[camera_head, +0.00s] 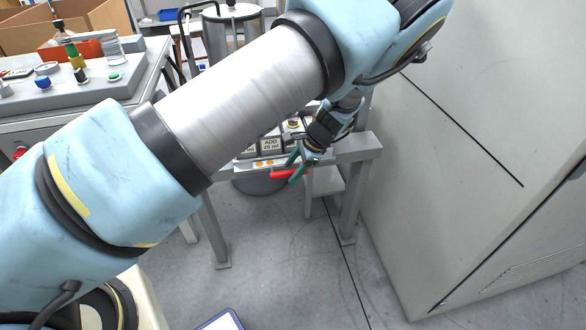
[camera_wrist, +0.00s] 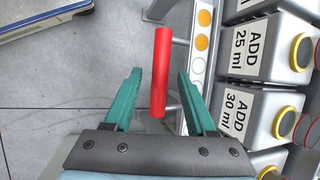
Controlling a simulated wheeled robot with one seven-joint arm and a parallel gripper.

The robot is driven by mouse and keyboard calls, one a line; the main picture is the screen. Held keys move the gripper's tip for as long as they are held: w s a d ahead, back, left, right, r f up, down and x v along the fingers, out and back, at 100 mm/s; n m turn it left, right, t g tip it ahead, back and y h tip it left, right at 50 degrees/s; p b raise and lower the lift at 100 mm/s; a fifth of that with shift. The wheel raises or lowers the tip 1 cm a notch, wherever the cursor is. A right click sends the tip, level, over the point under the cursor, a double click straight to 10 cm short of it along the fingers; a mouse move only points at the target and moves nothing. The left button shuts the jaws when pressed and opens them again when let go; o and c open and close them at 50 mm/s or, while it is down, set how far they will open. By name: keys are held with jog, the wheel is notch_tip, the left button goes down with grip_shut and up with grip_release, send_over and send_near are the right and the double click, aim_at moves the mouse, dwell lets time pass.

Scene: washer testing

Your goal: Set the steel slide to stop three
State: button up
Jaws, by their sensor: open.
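The steel slide shows by its red bar handle (camera_wrist: 160,72), joined by two short grey pins to the side of the dispenser stand. It also shows in the head view as a small red bar (camera_head: 281,174). My gripper (camera_wrist: 160,76) is open, with one teal finger on each side of the handle and a gap on both sides. In the head view, my gripper (camera_head: 295,163) is at the stand's front edge. A white strip (camera_wrist: 197,65) with orange and white dots runs beside the handle. Which stop the slide is at cannot be told.
Grey boxes labelled "ADD 25 ml" (camera_wrist: 247,40) and "ADD 30 ml" (camera_wrist: 237,112), with yellow rings, stand right of the strip. A large grey cabinet (camera_head: 480,130) stands close on the right. A bench (camera_head: 75,95) with buttons is at the left.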

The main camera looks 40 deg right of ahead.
jog(key=b+v, duration=0.1)
jog(key=v, duration=0.9)
jog(key=shift+r, duration=0.35)
jog(key=shift+s+d, duration=0.1)
jog(key=w+a+r+n+g+p, duration=0.1)
jog(key=w+a+r+n, duration=0.25)
jog(key=a, duration=0.45)
jog(key=w+a+r+n+g+h+p, duration=0.1)
jog(key=w+a+r+n+g, duration=0.15)
jog(key=w+a, duration=0.35)
jog(key=w+a+r+n+p, duration=0.1)
jog(key=w+a+r+n, duration=0.3)
jog(key=a, duration=0.5)
jog(key=s+a+r+n+p, duration=0.1)
jog(key=s+a+r+n, duration=0.1)
jog(key=a, duration=0.6)
jog(key=s+a+r+n+h+p, duration=0.1)
jog(key=a+r+n, duration=0.3)
jog(key=a, duration=0.4)
jog(key=s+a+r+n+h+p, duration=0.1)
jog(key=s+a+r+n, duration=0.2)
jog(key=a, duration=0.5)
jog(key=shift+r+n, duration=0.5)
jog(key=shift+n, duration=0.6)
